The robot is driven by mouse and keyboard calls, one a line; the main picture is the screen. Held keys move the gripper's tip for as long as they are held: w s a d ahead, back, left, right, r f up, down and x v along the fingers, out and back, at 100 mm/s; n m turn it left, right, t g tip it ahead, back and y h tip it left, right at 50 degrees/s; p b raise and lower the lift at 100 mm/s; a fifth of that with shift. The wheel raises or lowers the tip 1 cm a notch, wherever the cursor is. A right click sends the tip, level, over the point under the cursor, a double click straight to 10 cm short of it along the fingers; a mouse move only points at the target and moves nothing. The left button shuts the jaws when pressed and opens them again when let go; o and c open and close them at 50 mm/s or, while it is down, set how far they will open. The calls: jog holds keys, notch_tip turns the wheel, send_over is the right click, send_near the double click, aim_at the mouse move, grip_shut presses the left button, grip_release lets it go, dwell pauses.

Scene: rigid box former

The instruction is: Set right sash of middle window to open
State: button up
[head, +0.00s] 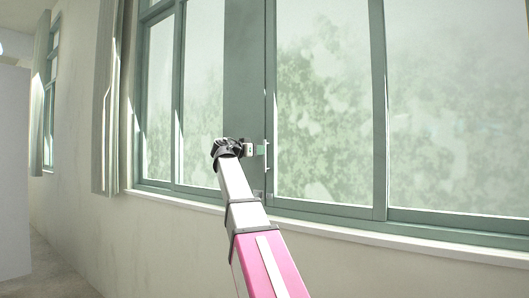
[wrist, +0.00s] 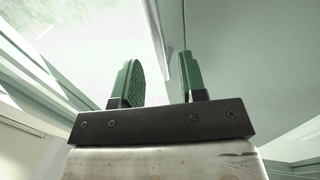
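A green-framed window (head: 380,120) with two wide glass sashes fills the right of the head view. A thin pale upright handle (head: 267,172) stands at the left edge of its left pane, beside a broad green post (head: 244,80). My gripper (head: 262,149) is at this handle, pointing right. In the wrist view, the two green fingers (wrist: 160,78) are apart, with a thin pale upright edge (wrist: 167,62) seen between and beyond them. I cannot tell whether either finger touches it. I cannot tell from these views which window is the middle one.
Another window (head: 160,100) with narrower panes stands left of the post. Pale curtains (head: 108,100) hang beside it, with a further window (head: 50,100) beyond. A white sill (head: 400,240) runs below the glass. A white panel (head: 14,170) stands at far left.

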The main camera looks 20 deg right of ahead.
jog(key=shift+x, duration=2.15)
grip_shut()
jog(key=shift+s+d, duration=0.15)
